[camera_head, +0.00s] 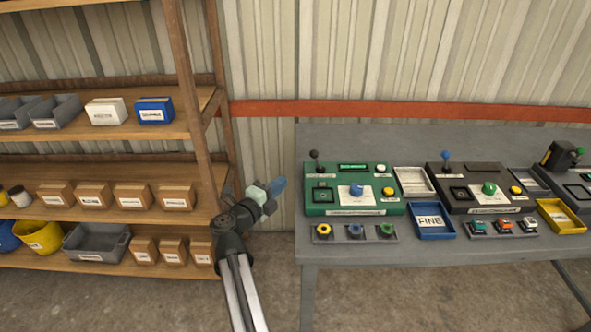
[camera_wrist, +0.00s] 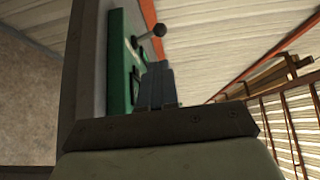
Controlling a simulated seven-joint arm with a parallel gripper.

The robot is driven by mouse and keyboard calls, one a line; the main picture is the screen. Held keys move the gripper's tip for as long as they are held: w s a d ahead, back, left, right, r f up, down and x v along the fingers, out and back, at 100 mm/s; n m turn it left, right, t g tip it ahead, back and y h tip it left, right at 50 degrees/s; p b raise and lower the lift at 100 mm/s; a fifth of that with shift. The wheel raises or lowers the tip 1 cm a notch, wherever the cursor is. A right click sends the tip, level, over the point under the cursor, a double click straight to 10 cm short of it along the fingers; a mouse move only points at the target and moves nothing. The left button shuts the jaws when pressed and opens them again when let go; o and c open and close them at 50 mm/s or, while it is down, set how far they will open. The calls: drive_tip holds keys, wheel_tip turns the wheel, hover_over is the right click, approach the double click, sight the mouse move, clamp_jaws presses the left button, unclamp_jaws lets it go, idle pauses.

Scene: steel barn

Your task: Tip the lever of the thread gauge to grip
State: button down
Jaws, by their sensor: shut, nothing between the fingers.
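A green gauge unit (camera_head: 315,209) sits on the left of the grey table, with a black ball lever (camera_head: 314,155) standing at its back left corner. Beside it is a dark gauge unit (camera_head: 458,207) with a blue ball lever (camera_head: 446,155). The front labels are too small to read surely, so I cannot tell which is the thread gauge. My gripper (camera_head: 279,186) is shut and empty, left of the green unit and apart from it. In the wrist view my shut fingers (camera_wrist: 158,85) show before the green unit (camera_wrist: 122,62) and its lever (camera_wrist: 158,30).
The grey table (camera_head: 450,250) also bears a light tray (camera_head: 413,181), a blue FINE tray (camera_head: 431,221), a yellow tray (camera_head: 560,216) and button strips in front. A wooden shelf (camera_head: 110,208) with boxes and bins stands close to my arm's left.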

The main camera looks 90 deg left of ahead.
sight(316, 155)
drive_tip(key=x, duration=1.3)
drive_tip(key=shift+w+a, duration=0.1)
drive_tip(key=shift+a, duration=0.25)
drive_tip(key=shift+r, duration=0.1)
drive_tip(key=shift+w+r+m+g+h, duration=0.45)
drive_tip(key=shift+w+m, duration=0.25)
drive_tip(key=shift+m, duration=0.2)
drive_tip(key=shift+w+r+m+g+h, duration=0.25)
drive_tip(key=shift+w+m+g, duration=0.15)
drive_tip(key=shift+w+m, duration=0.1)
drive_tip(key=shift+w+r+m+g+h, duration=0.2)
drive_tip(key=shift+w+m+g, duration=0.15)
drive_tip(key=shift+w+m, duration=0.2)
drive_tip(key=shift+w+f, duration=0.1)
drive_tip(key=shift+w, duration=0.9)
drive_tip(key=shift+w, duration=0.15)
